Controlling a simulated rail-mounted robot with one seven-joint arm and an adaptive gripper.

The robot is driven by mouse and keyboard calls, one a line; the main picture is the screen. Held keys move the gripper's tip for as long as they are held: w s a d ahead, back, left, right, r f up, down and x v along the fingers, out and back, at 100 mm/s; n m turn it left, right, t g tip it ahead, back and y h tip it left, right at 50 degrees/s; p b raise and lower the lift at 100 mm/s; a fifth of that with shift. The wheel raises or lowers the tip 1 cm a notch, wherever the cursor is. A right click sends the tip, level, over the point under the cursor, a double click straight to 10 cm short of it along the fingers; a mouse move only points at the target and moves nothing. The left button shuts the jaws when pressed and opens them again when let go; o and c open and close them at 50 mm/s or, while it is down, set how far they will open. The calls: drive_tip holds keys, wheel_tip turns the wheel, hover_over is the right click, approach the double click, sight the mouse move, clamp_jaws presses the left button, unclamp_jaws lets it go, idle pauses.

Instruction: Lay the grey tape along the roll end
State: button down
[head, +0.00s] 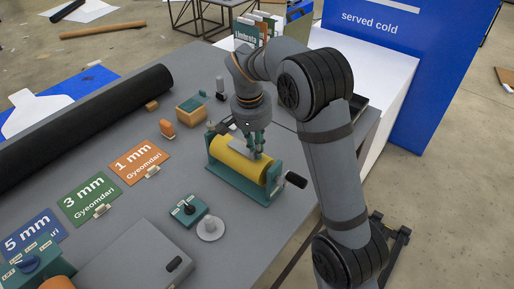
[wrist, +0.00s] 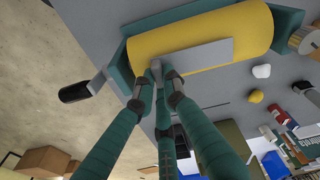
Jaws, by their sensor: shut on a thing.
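The yellow roll (head: 235,162) lies in a teal cradle (head: 252,190) near the middle of the table. My gripper (head: 259,151) is above the roll's right part, pointing down. In the wrist view, my gripper's fingers (wrist: 160,73) are closed together on the left end of the grey tape (wrist: 203,55). The flat, stiff-looking strip extends lengthwise over the yellow roll (wrist: 200,25). I cannot tell whether the tape touches the roll. My fingers hide its held end.
A black-handled crank (head: 296,180) sticks out at the cradle's right end. A teal block with a black knob (head: 188,209) and a grey round knob piece (head: 210,228) stand in front. Colour cards, including an orange one (head: 139,160), lie left. A long black roll (head: 90,122) lies behind them.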

drive_tip(key=shift+f+b, duration=0.35)
idle(0.4)
drive_tip(key=c, duration=1.7)
unclamp_jaws()
drive_tip(key=shift+c, duration=0.2)
drive_tip(key=shift+r, duration=0.1)
wheel_tip(320, 180, up, 12)
drive_tip(key=s+a, duration=0.1)
drive_tip(key=shift+s, duration=0.15)
drive_tip(key=shift+f, duration=0.2)
drive_tip(key=f, duration=0.7)
drive_tip(key=w+d+f, duration=0.1)
drive_tip(key=f, duration=0.3)
drive_tip(key=shift+w+f, duration=0.1)
drive_tip(key=shift+f, duration=0.25)
drive_tip(key=shift+r+p, duration=0.25)
drive_tip(key=shift+p, duration=0.05)
